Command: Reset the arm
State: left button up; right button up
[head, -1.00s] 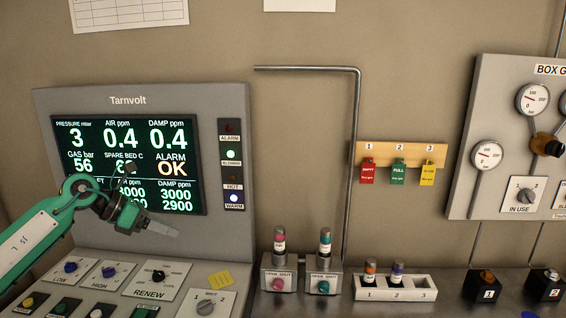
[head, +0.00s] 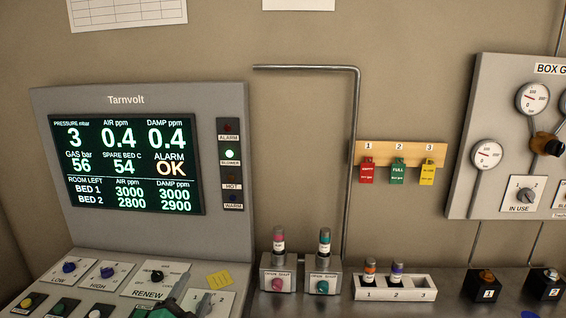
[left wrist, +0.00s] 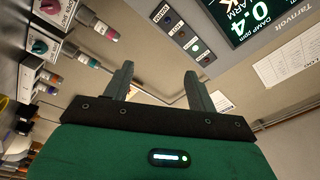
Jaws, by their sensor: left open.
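My left gripper (head: 181,291) is low at the bottom edge of the head view, over the sloped control panel (head: 125,290), mostly cut off by the frame. In the left wrist view my left gripper (left wrist: 158,75) has its two fingers apart with nothing between them. My right gripper is not in view.
Two metal blocks hold pink (head: 278,241) and teal (head: 324,242) topped pieces right of the console. A white numbered rack (head: 395,287) holds two small vials. A bent pipe (head: 357,160) rises behind. Coloured tags (head: 398,172) hang on a wooden board. The gauge panel (head: 490,110) is at right.

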pick_arm(q)
jog(key=s+a+f+n+g+y, duration=0.2)
jog(key=s+f+n+g, duration=0.2)
jog(key=s+f, duration=0.35)
jog(key=s+a+f+n+g+y, duration=0.2)
jog(key=s+f+n+g, duration=0.2)
jog(key=s+f, duration=0.3)
jog(key=s+f+n+g+h, duration=0.15)
jog(key=s+f+g, duration=0.25)
jog(key=s, duration=0.4)
jog(key=s+f+n+g, duration=0.2)
jog(key=s+f+g, duration=0.15)
jog(key=s, duration=0.55)
notch_tip(320, 180, down, 35)
jog(key=d+g+b, duration=0.1)
jog(key=b, duration=0.5)
jog(key=s+a+f+g+b, duration=0.1)
jog(key=s+f+b, duration=0.1)
jog(key=s+f, duration=0.8)
jog(key=s+a+f+b, duration=0.2)
jog(key=s+f, duration=0.7)
jog(key=f, duration=0.7)
jog(key=shift+s+a+f+g+b, duration=0.25)
jog(key=shift+s+f+g+b, duration=0.1)
jog(key=shift+b, duration=0.2)
jog(key=shift+y, duration=0.25)
